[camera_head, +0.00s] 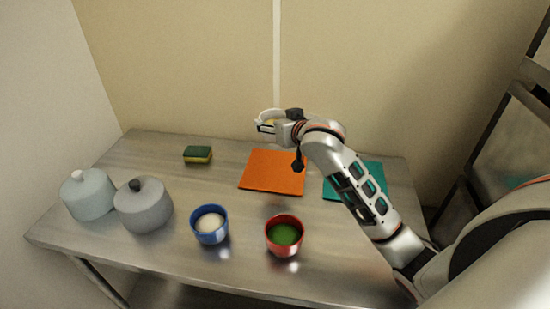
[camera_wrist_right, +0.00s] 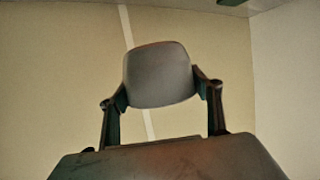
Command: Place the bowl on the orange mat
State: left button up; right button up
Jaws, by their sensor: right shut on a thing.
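My right gripper (camera_head: 275,124) is shut on a pale bowl (camera_head: 262,117), which is partly hidden behind the fingers and shows a bit of yellow. In the right wrist view the bowl (camera_wrist_right: 158,75) looks grey and rounded, between the two fingers of the right gripper (camera_wrist_right: 160,92). The bowl is held up in the air, in front of the wall in the picture, above the far edge of the orange mat (camera_head: 270,173). The mat lies flat on the steel table, its visible part bare. My left gripper is not in view.
On the table (camera_head: 150,260) stand a blue bowl (camera_head: 210,233), a red bowl (camera_head: 284,245) and two grey lidded pots (camera_head: 145,208) (camera_head: 88,197). A sponge (camera_head: 197,155) lies left of the orange mat. A teal mat (camera_head: 372,172) lies right, partly behind my arm. A rack (camera_head: 500,130) stands at right.

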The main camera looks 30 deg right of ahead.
notch_tip(320, 180, down, 13)
jog(key=shift+w+f, duration=0.1)
jog(key=shift+w, duration=0.05)
dwell(0.4)
jog(key=o, duration=1.4)
jog(key=shift+f, duration=0.15)
jog(key=shift+o, duration=0.2)
jog(key=v, duration=1.2)
jog(key=shift+a, duration=0.1)
